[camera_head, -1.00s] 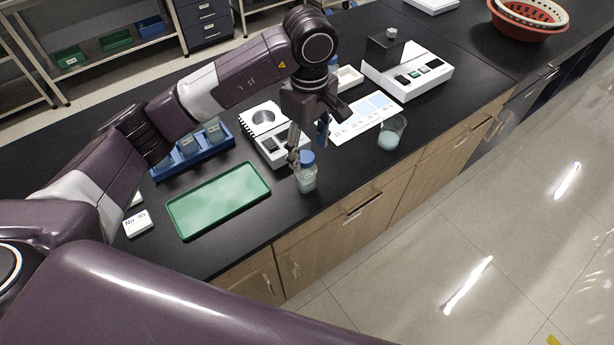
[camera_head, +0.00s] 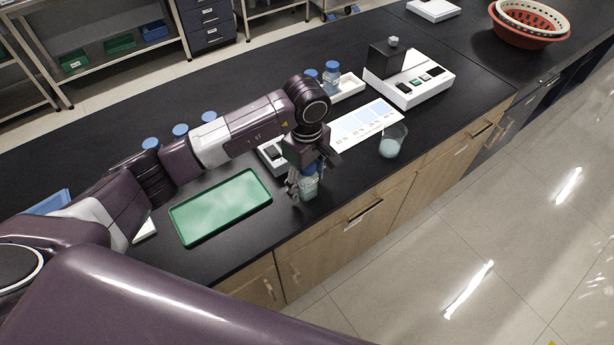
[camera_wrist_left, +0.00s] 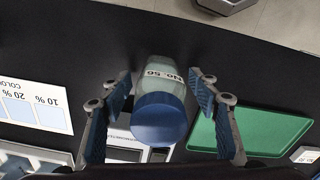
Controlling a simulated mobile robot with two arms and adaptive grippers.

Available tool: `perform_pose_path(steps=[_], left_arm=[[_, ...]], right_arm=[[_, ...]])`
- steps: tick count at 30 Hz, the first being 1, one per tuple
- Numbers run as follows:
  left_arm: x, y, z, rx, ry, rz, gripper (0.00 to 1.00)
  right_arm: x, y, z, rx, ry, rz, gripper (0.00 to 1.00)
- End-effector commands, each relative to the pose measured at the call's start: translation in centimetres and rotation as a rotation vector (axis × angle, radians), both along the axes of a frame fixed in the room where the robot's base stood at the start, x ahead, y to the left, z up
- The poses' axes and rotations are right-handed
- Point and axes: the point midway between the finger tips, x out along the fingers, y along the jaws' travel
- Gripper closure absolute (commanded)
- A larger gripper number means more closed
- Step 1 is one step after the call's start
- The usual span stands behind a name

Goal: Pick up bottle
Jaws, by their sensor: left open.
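The bottle (camera_head: 309,187) is clear with pale contents and a blue cap, and stands upright near the front edge of the black bench. In the left wrist view the bottle (camera_wrist_left: 165,75) shows its blue cap towards me and a label reading "No. 56". My left gripper (camera_head: 304,184) is lowered over the bottle, and the head view partly hides the cap behind it. In the left wrist view the fingers of my left gripper (camera_wrist_left: 160,80) are open, one on each side of the bottle, with gaps showing. My right gripper is not in view.
A green tray (camera_head: 220,207) lies left of the bottle. A beaker (camera_head: 393,141), a printed colour chart (camera_head: 366,123) and a white instrument (camera_head: 425,88) are to the right. Several blue-capped bottles stand behind my arm. The bench front edge is close to the bottle.

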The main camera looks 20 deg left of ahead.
Motion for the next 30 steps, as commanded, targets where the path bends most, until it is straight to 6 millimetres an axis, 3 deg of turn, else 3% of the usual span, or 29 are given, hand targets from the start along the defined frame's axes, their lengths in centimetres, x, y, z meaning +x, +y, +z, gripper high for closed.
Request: perform_pose_path(steps=[6, 18, 30], left_arm=[[0.00, -0.03, -0.10, 0.000, 0.000, -0.001, 0.47], [0.00, -0.04, -0.05, 0.000, 0.000, -0.001, 0.91], [0.09, -0.07, 0.75, -0.001, -0.002, -0.001, 0.91]], right_arm=[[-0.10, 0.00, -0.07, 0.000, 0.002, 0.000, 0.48], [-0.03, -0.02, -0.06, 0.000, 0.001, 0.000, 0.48], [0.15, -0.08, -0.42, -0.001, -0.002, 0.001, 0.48]])
